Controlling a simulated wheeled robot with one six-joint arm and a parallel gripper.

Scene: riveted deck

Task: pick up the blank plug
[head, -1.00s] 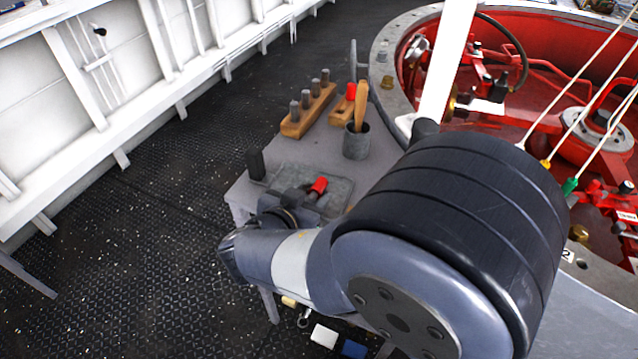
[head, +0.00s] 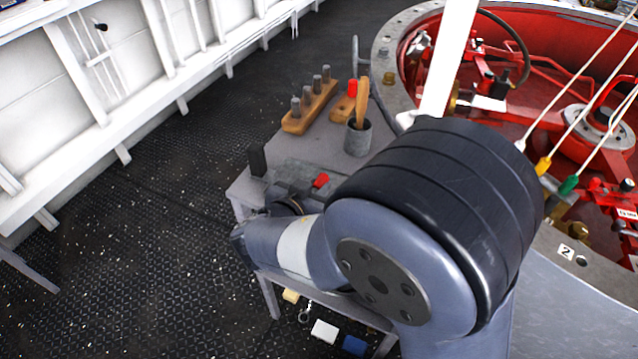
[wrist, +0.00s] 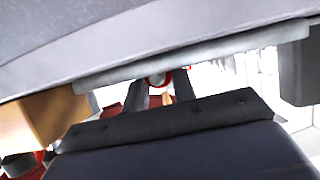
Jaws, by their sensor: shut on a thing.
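A small red-ended piece (head: 320,181), which I take to be the blank plug, shows just past my forearm over the near part of the grey workbench. In the wrist view a bit of red (wrist: 158,82) shows between the two dark fingers. My gripper (wrist: 160,88) is shut on it. In the head view the gripper is mostly hidden behind my arm. Most of the plug's body is hidden, and I cannot tell whether it is clear of the grey tray (head: 288,170) beneath.
A wooden block with several grey pegs (head: 310,108) stands farther back. Beside it are another wooden block with a red piece (head: 352,90) and a grey cup (head: 358,139) with a wooden handle. A dark upright block (head: 257,161) stands at the bench's left edge.

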